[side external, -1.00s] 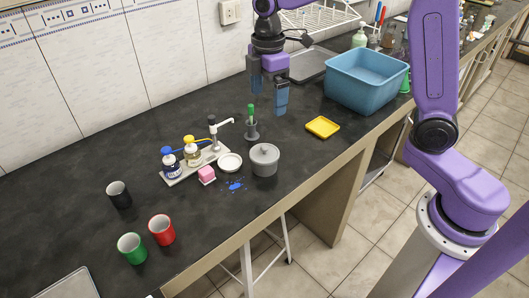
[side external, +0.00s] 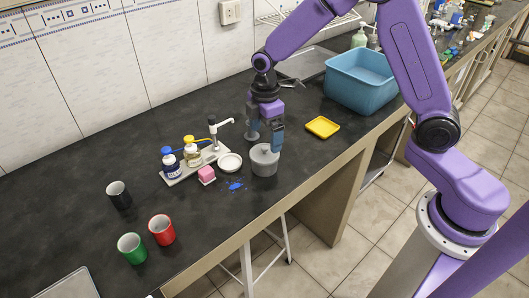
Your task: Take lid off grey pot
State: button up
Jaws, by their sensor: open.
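The grey pot (side external: 264,167) stands on the dark bench right of the white dish. Its lid (side external: 263,153) is on it, partly hidden by my gripper. My gripper (side external: 265,142) points down with its fingers spread, one at the left and one at the right, over the lid. It is open with nothing held. The right finger overlaps the pot's right rim in the picture; I cannot tell whether it touches.
Black (side external: 119,195), red (side external: 162,229) and green (side external: 132,248) cups stand front left.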

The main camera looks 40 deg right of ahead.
aim_at(264, 147)
jog(key=shift+w+a+f, duration=0.1)
jog(key=shift+f, duration=2.55)
jog(key=c, duration=0.8)
